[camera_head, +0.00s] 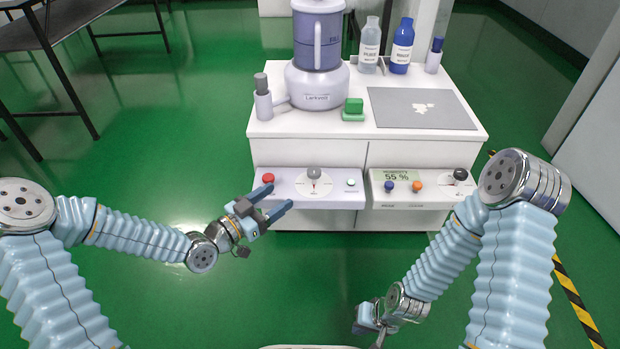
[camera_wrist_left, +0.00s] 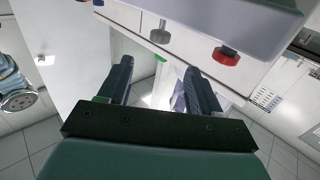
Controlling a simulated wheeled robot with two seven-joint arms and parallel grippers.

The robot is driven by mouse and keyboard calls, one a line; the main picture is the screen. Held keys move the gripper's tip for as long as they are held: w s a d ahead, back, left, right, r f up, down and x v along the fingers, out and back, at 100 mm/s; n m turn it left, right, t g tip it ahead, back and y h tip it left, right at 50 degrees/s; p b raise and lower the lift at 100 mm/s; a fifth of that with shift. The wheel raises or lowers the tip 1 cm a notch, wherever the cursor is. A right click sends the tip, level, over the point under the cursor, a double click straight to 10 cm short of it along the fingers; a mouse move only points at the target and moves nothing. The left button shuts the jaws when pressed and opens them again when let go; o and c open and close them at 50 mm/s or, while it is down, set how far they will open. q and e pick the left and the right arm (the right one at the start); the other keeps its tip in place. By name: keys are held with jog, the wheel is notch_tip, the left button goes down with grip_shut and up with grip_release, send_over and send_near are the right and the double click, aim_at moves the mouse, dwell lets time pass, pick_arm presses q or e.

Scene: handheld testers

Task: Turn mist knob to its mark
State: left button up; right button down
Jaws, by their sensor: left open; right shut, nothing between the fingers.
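Two control panels hang on the front of a white cabinet. The right panel (camera_head: 428,201) has a display reading 55 %, a blue knob (camera_head: 389,186), an orange knob (camera_head: 417,187) and a dark knob (camera_head: 460,175) on a white dial. The left panel (camera_head: 331,198) has a grey knob (camera_head: 314,174) on a dial. I cannot read which knob is labelled mist. My left gripper (camera_head: 278,198) is open and empty, just in front of the left panel's left end; its fingers (camera_wrist_left: 157,82) also show in the left wrist view. My right gripper (camera_head: 371,330) is shut and empty, low and away from the panels.
A red button (camera_head: 268,179), also in the left wrist view (camera_wrist_left: 226,56), is near my left gripper. A small pale button (camera_head: 351,183) sits on the same panel. A blender-like machine (camera_head: 317,60), bottles (camera_head: 370,48) and a grey mat (camera_head: 445,112) stand on top. The green floor in front is clear.

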aim_at(310, 176)
pick_arm(q)
jog(key=x, duration=1.2)
jog(key=shift+f+b, duration=0.1)
jog(key=shift+b, duration=0.3)
jog(key=c, duration=1)
jog(key=shift+c, duration=0.2)
jog(key=shift+d, duration=0.1)
